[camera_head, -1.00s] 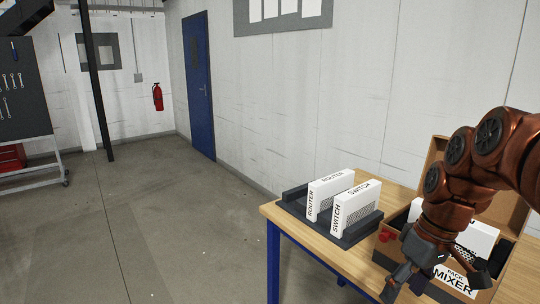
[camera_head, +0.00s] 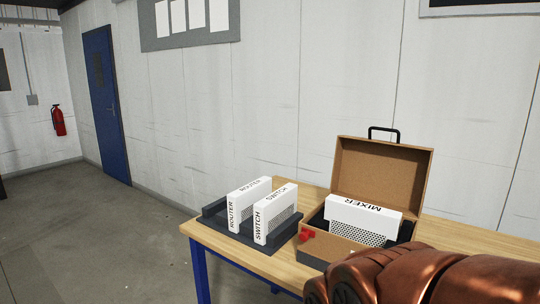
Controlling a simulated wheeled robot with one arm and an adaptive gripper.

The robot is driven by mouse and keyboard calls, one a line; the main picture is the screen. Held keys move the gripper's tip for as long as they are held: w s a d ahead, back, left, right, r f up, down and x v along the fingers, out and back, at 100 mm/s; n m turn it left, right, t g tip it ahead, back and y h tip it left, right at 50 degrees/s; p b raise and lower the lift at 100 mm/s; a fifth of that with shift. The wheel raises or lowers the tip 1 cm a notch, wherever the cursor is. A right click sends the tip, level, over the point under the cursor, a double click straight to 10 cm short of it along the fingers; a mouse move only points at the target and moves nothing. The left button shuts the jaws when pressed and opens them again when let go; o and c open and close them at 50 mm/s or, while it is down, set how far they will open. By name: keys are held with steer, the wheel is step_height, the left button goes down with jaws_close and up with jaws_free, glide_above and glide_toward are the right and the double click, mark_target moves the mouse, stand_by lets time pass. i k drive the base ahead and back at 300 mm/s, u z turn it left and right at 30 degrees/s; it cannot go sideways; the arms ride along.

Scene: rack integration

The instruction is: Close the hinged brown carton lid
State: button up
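The brown carton (camera_head: 314,244) stands on the wooden table toward the right. Its hinged lid (camera_head: 378,172) is open and stands up at the back, leaning slightly rearward, with a black handle (camera_head: 383,130) on its top edge. A white unit labelled MIXER (camera_head: 362,218) sits inside the dark-lined box. A small red part (camera_head: 307,235) is on the carton's front left. My copper arm covers the lower right of the view and hides the carton's front right corner. My gripper is out of view.
A dark rack tray (camera_head: 238,238) left of the carton holds white ROUTER (camera_head: 248,201) and SWITCH (camera_head: 275,214) units upright. Bare wooden tabletop (camera_head: 290,268) shows between tray and carton. A white wall stands behind the table. Open floor (camera_head: 90,240) lies to the left.

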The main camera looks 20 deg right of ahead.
mark_target(394, 177)
steer(key=z, duration=1.85)
steer(key=k, duration=0.8)
steer(key=u, duration=0.55)
steer(key=i, duration=0.5)
steer(key=z, duration=0.05)
